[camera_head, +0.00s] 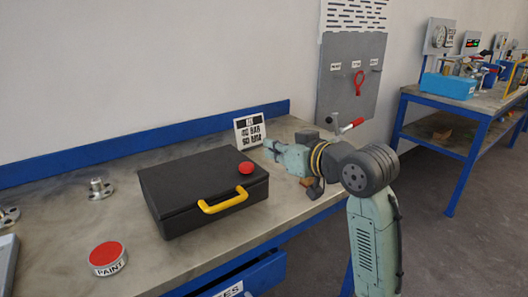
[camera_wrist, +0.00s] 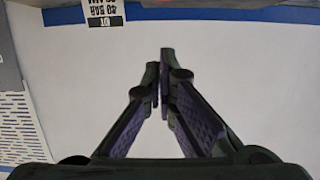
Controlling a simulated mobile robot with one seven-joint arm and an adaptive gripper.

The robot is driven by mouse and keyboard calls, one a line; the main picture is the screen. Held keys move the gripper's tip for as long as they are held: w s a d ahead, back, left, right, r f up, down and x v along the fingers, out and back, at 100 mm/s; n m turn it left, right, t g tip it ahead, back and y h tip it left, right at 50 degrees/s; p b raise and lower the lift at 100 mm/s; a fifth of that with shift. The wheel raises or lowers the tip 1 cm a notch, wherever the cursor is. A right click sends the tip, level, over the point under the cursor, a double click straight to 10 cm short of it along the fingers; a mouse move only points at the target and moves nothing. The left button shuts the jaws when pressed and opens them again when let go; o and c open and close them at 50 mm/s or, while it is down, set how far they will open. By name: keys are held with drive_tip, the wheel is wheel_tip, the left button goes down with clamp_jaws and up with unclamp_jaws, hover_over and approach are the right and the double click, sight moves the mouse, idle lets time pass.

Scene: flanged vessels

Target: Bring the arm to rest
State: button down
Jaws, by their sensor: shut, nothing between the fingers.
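My arm reaches over the right part of the workbench (camera_head: 150,254) in the head view, bent at a dark round joint. In the wrist view, my gripper (camera_wrist: 161,65) has its two dark fingers with purplish inner faces together at the tips, with nothing between them. Pale wall fills the view behind the fingers. In the head view, the fingers cannot be made out clearly.
A black case (camera_head: 195,210) with a yellow handle and red knob stands left of my arm. A sign (camera_head: 250,130) stands behind it; a red PAINT button (camera_head: 107,256) is at front left. A grey wall panel (camera_head: 350,75) holds a red hook. Another bench (camera_head: 440,103) stands right.

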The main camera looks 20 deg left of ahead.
drive_tip(key=shift+s+d+r, duration=0.1)
drive_tip(key=shift+s+d, duration=0.05)
drive_tip(key=shift+d, duration=0.1)
